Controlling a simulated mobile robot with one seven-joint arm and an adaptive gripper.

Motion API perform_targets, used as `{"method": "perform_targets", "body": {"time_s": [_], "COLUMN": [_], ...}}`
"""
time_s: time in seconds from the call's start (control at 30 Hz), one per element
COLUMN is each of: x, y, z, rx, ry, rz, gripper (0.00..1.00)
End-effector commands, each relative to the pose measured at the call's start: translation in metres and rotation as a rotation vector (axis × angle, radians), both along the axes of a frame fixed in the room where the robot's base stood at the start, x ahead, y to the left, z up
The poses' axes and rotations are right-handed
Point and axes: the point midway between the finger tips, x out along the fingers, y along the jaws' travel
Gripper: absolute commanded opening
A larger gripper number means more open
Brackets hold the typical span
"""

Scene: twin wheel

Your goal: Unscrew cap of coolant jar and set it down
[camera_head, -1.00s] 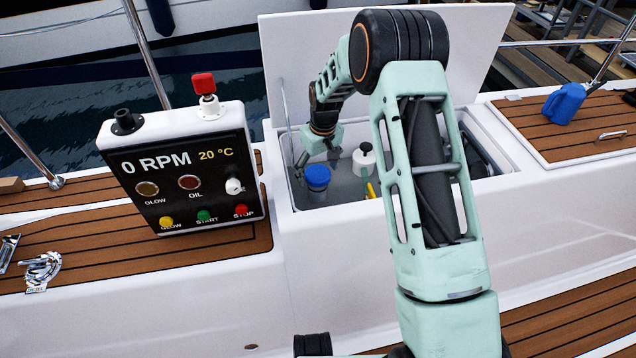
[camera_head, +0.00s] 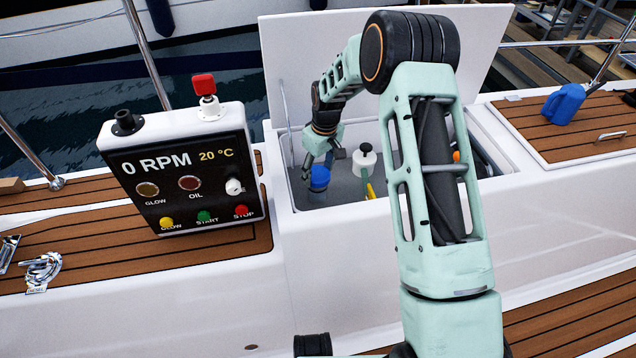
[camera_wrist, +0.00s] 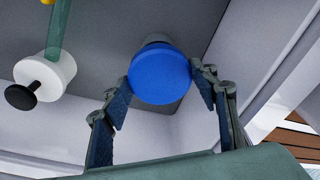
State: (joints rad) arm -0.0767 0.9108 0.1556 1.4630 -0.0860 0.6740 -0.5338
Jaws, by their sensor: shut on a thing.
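The coolant jar's blue cap (camera_wrist: 160,75) is a round disc in the wrist view. It sits between the two fingers of my gripper (camera_wrist: 166,85), which touch it from both sides. In the head view my gripper (camera_head: 321,165) points down into the open locker, over the blue cap (camera_head: 319,178), which the fingers partly cover. A small grey part of the jar (camera_wrist: 157,39) shows behind the cap in the wrist view. Most of the jar is hidden, and I cannot tell whether the cap has turned.
A white container with a black knob (camera_head: 364,158) stands just right of the cap, close to my gripper. The locker (camera_head: 345,205) has white walls around it. A control panel (camera_head: 185,180) stands to the left. A blue jug (camera_head: 563,104) is on the right deck.

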Motion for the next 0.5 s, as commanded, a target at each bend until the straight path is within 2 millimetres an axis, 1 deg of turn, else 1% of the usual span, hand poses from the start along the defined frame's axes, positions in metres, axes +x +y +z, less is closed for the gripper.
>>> {"method": "perform_targets", "body": {"time_s": [0.1,0.37,0.5], "x": [0.0004,0.0006,0.0005], "y": [-0.0013,-0.0011,-0.0008], "z": [0.0005,0.0006,0.0005], "rx": [0.001,0.002,-0.001], "ry": [0.001,0.002,0.001], "rz": [0.152,0.492,0.507], "gripper": [0.20,0.20,0.20]}}
